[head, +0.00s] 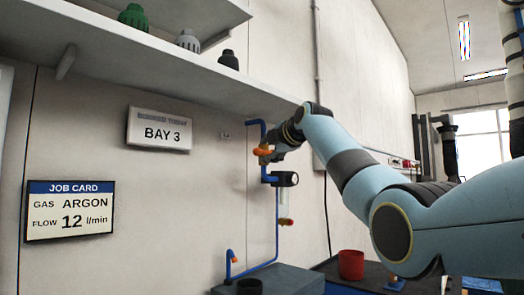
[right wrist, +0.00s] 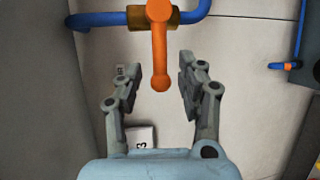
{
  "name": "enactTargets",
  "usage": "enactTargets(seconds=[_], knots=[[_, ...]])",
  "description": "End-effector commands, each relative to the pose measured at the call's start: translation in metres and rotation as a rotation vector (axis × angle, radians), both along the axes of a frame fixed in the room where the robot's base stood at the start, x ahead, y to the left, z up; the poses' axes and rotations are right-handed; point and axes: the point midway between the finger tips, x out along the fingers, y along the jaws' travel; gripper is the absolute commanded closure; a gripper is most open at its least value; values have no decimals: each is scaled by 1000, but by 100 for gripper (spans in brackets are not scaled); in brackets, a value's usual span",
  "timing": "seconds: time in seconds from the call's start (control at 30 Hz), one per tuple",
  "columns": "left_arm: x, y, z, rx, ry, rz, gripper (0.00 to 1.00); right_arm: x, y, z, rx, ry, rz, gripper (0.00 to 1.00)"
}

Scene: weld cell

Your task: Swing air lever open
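An orange lever (right wrist: 159,52) sits on a brass valve body (right wrist: 124,17) in a blue pipe (right wrist: 92,20). In the right wrist view it points across the pipe, toward my palm. My right gripper (right wrist: 161,72) is open, with a finger on each side of the lever's free end and visible gaps on both sides. In the head view the orange lever (head: 262,151) shows at the wall pipe, with my right gripper (head: 276,152) close against it and partly covering the valve. My left gripper is out of view.
A dark round gauge or regulator (head: 286,179) sits on the pipe just below. A shelf (head: 180,66) with several caps runs above. A BAY 3 sign (head: 160,130) and a job card (head: 70,210) hang left. A red cup (head: 351,265) stands on the bench below.

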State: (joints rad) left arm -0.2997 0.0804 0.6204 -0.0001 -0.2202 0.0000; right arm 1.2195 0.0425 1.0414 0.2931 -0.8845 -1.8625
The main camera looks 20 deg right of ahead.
Motion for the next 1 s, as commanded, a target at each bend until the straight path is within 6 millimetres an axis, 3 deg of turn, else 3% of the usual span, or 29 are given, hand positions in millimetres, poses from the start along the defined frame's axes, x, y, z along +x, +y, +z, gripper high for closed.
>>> enactTargets(seconds=[0.3,0.77,1.0], knots=[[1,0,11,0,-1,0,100,33,6,-6,1,2,0,61],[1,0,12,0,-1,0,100,39,7,-8,1,0,-1,61],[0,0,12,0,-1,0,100,38,7,-8,1,1,-1,92]])
